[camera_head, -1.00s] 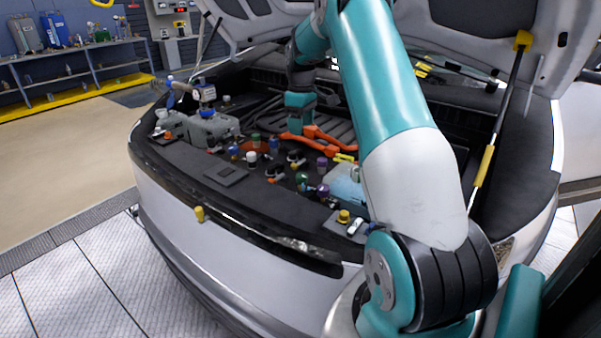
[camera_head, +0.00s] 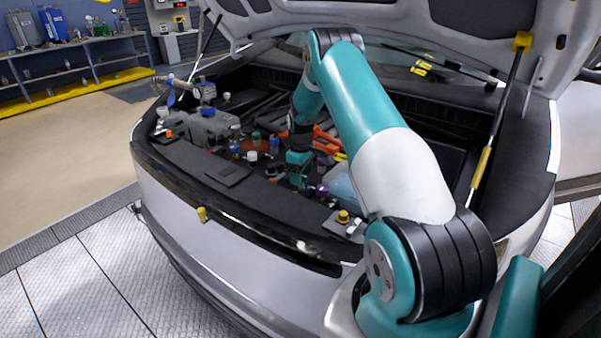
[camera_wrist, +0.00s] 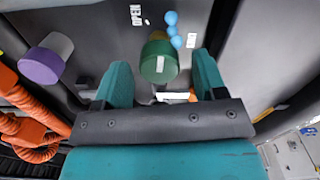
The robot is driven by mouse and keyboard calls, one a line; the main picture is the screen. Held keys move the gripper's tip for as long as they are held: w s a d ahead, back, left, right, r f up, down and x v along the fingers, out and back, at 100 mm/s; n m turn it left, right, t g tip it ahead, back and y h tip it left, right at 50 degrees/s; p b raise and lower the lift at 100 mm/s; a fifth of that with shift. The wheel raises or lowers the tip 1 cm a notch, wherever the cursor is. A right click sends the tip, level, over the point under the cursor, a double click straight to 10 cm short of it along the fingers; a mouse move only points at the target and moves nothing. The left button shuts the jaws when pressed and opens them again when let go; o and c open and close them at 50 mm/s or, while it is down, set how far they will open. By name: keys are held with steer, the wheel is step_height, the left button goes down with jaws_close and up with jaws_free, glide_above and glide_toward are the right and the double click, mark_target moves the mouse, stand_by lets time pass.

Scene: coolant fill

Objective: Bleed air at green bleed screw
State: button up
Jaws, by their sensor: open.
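The gripper is open and holds nothing. In the head view my gripper (camera_head: 298,182) points down into the engine bay near the front edge. The screw there is hidden behind it.
A purple cap (camera_wrist: 42,65) and orange cables (camera_wrist: 25,115) lie to the left in the wrist view. Small blue balls (camera_wrist: 173,28) lie beyond the screw. In the head view, a yellow cap (camera_head: 343,216) is at the front right, and several coloured caps stand close to the left.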

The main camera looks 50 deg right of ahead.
steer(key=shift+f, duration=0.1)
steer(key=c, duration=0.9)
steer(key=shift+c, duration=0.2)
steer(key=shift+m, duration=0.4)
steer(key=m+b, duration=0.1)
steer(key=m, duration=0.2)
steer(key=shift+d+b, duration=0.1)
steer(key=shift+b, duration=0.2)
steer(key=m+b, duration=0.1)
steer(key=m, duration=0.8)
steer(key=shift+d+b, duration=0.1)
steer(key=shift+b, duration=0.3)
steer(key=shift+m, duration=2)
steer(key=shift+s+d+m, duration=0.1)
steer(key=shift+m, duration=0.2)
